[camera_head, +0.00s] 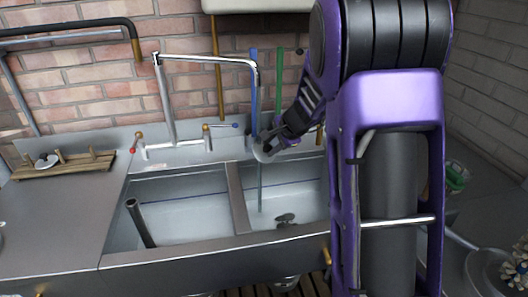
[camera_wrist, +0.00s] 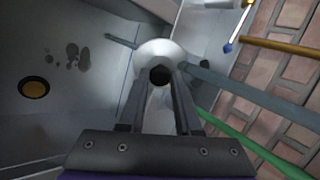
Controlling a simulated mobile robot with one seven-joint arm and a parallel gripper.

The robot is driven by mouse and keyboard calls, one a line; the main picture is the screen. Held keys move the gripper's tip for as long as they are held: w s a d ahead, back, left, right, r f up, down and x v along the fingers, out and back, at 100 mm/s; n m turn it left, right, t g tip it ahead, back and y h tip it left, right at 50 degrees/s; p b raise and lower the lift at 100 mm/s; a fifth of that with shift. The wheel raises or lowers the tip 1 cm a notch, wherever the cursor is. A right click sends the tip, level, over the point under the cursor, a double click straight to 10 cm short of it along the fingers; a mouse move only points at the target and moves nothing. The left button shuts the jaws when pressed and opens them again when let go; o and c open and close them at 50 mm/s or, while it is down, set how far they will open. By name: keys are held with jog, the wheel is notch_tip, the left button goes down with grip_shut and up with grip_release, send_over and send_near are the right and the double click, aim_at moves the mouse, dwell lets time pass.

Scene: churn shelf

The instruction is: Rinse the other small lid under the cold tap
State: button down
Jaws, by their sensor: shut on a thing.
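My gripper (camera_head: 268,146) is above the right sink basin, under the end of the tap spout (camera_head: 210,59). In the wrist view my gripper (camera_wrist: 160,78) is shut on a small pale lid (camera_wrist: 160,50), its fingers at the dark knob in the middle. The lid (camera_head: 262,153) looks tilted in the head view and is partly hidden by the gripper. A thin bluish stream (camera_head: 260,190) shows below it, down into the right basin (camera_head: 302,199). The blue-tipped cold handle (camera_head: 222,126) is right of the red-tipped handle (camera_head: 136,143).
A wooden rack (camera_head: 65,165) on the left drainboard holds another lid-like piece (camera_head: 47,160). A dark standpipe (camera_head: 139,222) leans in the left basin (camera_head: 185,213). Blue (camera_head: 253,80) and green (camera_head: 279,75) upright pipes stand behind my gripper. A basin divider (camera_head: 237,198) lies to its left.

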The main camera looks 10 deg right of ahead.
jog(key=shift+s+r, duration=0.1)
jog(key=s+r+p, duration=0.1)
jog(key=s+r, duration=0.4)
jog(key=s, duration=0.4)
jog(key=shift+s, duration=0.4)
dwell(0.4)
